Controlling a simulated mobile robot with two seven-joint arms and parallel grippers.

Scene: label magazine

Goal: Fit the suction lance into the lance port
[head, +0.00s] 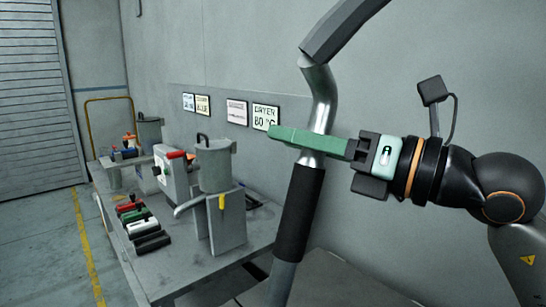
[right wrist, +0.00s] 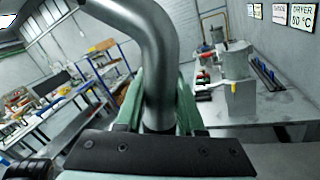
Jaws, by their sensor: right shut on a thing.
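The suction lance (head: 298,215) is a bent metal pipe with a black sleeve on its lower part and a dark hose at its top end. My right gripper (head: 300,140), with green fingers, is shut on the bare pipe just above the sleeve and holds it tilted in front of the wall. In the right wrist view the bent pipe (right wrist: 158,50) stands between the green fingers. The lance's lower end runs down past the bottom of the head view. I cannot pick out the lance port in either view. My left gripper is not in view.
A grey table (head: 185,268) on the left carries a lidded grey canister (head: 214,168) with a spout, a white box (head: 172,175) and a row of coloured handles (head: 143,222). Signs (head: 265,116) hang on the wall behind. Open air lies between table and lance.

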